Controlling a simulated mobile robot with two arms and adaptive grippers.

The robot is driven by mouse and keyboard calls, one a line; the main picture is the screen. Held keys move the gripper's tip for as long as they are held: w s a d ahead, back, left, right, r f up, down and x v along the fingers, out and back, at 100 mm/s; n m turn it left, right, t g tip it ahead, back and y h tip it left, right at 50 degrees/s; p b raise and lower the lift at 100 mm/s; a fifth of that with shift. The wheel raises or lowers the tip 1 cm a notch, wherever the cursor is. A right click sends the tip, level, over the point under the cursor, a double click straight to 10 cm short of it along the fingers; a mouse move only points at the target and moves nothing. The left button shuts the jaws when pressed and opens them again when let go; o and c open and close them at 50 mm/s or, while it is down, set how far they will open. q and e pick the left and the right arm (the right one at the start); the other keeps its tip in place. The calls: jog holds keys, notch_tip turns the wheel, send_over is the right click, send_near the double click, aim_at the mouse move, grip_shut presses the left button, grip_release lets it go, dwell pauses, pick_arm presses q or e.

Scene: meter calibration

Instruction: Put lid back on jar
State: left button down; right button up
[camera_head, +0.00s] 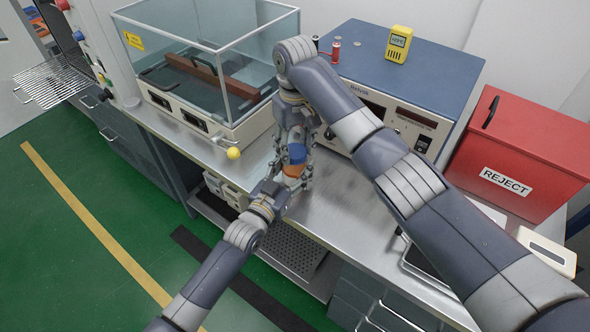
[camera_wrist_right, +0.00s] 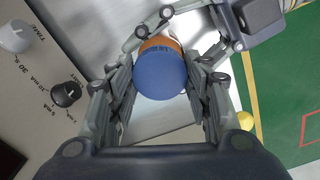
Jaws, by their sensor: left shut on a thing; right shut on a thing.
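A blue lid (camera_head: 297,153) is between the fingers of my right gripper (camera_head: 296,146), which is shut on it above the bench. The jar (camera_head: 293,171), with an orange band and pale parts, is directly below the lid and roughly upright. My left gripper (camera_head: 288,180) is shut on the jar from the front left. In the right wrist view the round top of the lid (camera_wrist_right: 160,76) faces me and covers most of the jar, leaving an orange part (camera_wrist_right: 160,43) behind it. I cannot tell whether lid and jar touch.
A glass-walled case (camera_head: 213,65) stands behind left, with a yellow ball-like knob (camera_head: 233,153) near its front. A blue-topped meter (camera_head: 405,75) stands behind right. A red reject bin (camera_head: 510,150) is at the far right. The steel bench (camera_head: 345,205) is bare around the jar.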

jog(key=m, duration=0.5)
jog(key=shift+a, duration=0.1)
jog(key=m, duration=0.5)
jog(key=o, duration=1.3)
jog(key=shift+c, duration=0.2)
notch_tip(320, 180, up, 12)
